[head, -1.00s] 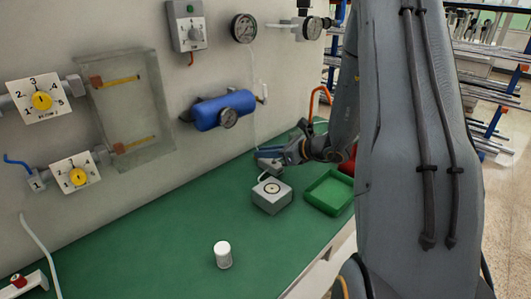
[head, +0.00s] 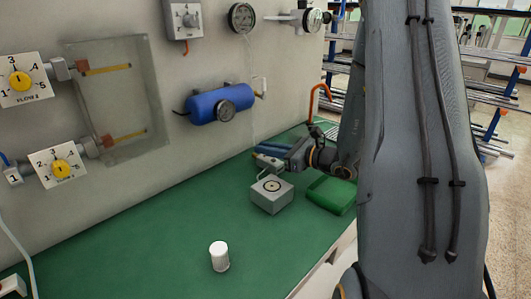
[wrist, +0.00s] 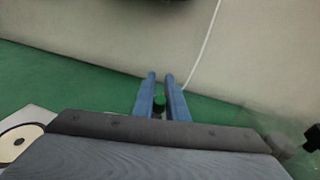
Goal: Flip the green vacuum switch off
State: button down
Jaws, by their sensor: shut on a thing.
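My gripper (head: 262,154) is low over the far end of the green bench, near the wall. In the wrist view its two blue fingers (wrist: 160,78) point away from me, with a small gap at the tips. The green vacuum switch (wrist: 159,103) shows as a small round green piece between the fingers, nearer their base than their tips. The fingers are shut on it. Its base is hidden, and I cannot tell which way the switch is set. In the head view a small pale piece (head: 268,161) shows just below the fingers; the green part is not visible there.
A grey box with a ringed disc (head: 271,195) sits just in front of my gripper. A green tray (head: 331,196) is to its right. A white-capped jar (head: 219,256) stands on the bare bench. A blue cylinder (head: 220,106) and yellow-knobbed dials (head: 61,168) are on the wall.

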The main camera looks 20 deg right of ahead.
jog(key=shift+a, duration=0.1)
jog(key=c, duration=1.8)
grip_release()
jog(key=shift+s, duration=0.1)
jog(key=b+v, duration=0.1)
jog(key=v, duration=0.6)
jog(key=shift+s+d, duration=0.25)
